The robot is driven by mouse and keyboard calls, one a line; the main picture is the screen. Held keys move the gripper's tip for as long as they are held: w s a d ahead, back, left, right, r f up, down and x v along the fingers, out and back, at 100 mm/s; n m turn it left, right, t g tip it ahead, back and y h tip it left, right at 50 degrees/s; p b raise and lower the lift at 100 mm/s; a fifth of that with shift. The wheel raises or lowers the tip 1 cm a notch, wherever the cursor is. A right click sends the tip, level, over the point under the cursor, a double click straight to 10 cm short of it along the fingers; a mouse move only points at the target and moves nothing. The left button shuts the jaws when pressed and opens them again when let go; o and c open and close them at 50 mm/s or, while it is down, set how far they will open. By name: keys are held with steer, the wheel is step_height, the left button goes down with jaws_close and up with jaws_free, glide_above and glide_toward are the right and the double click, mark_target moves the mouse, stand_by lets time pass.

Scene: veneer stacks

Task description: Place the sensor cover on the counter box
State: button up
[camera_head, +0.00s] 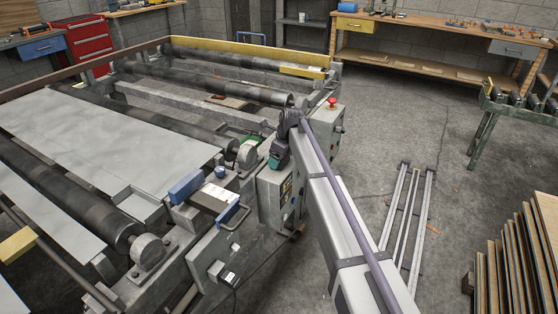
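My arm reaches in from the bottom right. It ends in a dark, teal-edged wrist, with my gripper (278,157) low at its end, above a grey control box (272,200) on the machine's side. The fingers are too small and dark to tell whether they are open or hold anything. A small grey box with a light display or label (228,277) is on the machine's near side, lower left of my gripper; it may be the counter box. I cannot pick out the sensor cover for sure. A blue block (187,187) sits on the machine frame, left of my gripper.
The roller machine fills the left, with a pale sheet (110,140) between dark rollers. A red button (332,101) tops a grey post beyond my wrist. Metal rails (409,215) lie on the floor at right; boards (520,250) stand at lower right. Floor between is clear.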

steer(key=shift+f, duration=0.2)
steer(key=o, duration=0.9)
steer(key=shift+r, duration=0.1)
steer(key=p+v, duration=1.1)
steer(key=v, duration=0.1)
steer(key=shift+r+p, duration=0.2)
steer(key=shift+p, duration=0.2)
steer(key=s+d+n+h, duration=0.1)
steer(key=s+d+n, duration=0.6)
steer(key=s, duration=0.5)
steer(key=s+d+n+g+h, duration=0.1)
steer(key=s+d+n, duration=0.6)
steer(key=s, duration=0.5)
steer(key=s+d+n+h, duration=0.1)
steer(key=s+d+n, duration=0.6)
steer(key=s, duration=0.5)
steer(key=shift+s+d+f+n, duration=0.25)
steer(key=shift+d+f+n, duration=0.1)
steer(key=shift+n, duration=0.55)
